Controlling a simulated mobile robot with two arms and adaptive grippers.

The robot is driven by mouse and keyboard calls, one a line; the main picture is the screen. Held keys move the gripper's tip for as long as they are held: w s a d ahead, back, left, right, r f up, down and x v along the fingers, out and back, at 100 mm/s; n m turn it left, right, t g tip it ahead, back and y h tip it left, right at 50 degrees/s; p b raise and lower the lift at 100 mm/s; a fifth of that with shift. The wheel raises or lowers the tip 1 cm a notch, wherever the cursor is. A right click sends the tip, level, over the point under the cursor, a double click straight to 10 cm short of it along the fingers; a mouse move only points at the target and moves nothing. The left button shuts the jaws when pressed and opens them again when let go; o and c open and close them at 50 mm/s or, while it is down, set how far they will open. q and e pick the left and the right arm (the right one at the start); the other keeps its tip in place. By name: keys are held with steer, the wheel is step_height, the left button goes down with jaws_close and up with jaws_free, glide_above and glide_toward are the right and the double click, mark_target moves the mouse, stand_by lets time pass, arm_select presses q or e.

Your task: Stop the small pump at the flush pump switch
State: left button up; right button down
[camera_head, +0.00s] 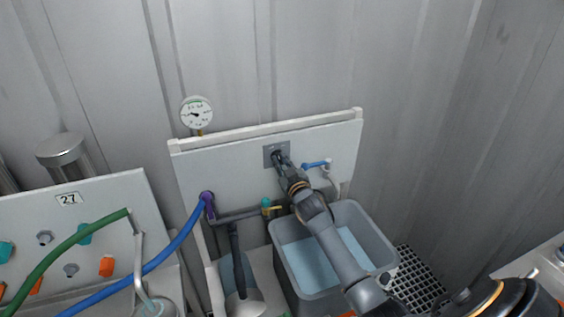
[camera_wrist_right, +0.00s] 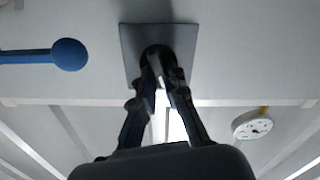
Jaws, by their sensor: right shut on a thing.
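The flush pump switch is a grey square plate (camera_head: 268,155) with a dark knob, on the upright white panel (camera_head: 235,163). In the right wrist view the plate (camera_wrist_right: 187,40) fills the top middle, with the round black knob (camera_wrist_right: 157,58) at its lower centre. My right gripper (camera_head: 282,160) is at the switch. In the wrist view its two fingertips (camera_wrist_right: 160,72) close in on the knob from both sides, and the gripper is shut on it. The fingers hide part of the knob, so its setting is hard to read. My left gripper is not in view.
A blue-handled valve (camera_head: 316,164) sits just right of the switch; its handle also shows in the wrist view (camera_wrist_right: 68,54). A round gauge (camera_head: 196,112) stands above the panel. A grey water tub (camera_head: 363,222) is below my right arm. Blue (camera_head: 165,254) and green (camera_head: 66,243) hoses run at left.

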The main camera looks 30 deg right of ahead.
steer(key=shift+w+r+n, duration=0.1)
steer(key=shift+r+n, duration=0.1)
steer(key=shift+n, duration=1)
steer(key=c, duration=1.1)
jaws_free()
steer(key=shift+d, duration=0.1)
steer(key=o, duration=0.3)
steer(key=shift+w+f, duration=0.1)
steer(key=shift+o, duration=0.2)
steer(key=shift+w+f, duration=0.15)
steer(key=shift+f, duration=0.05)
steer(key=v, duration=1.2)
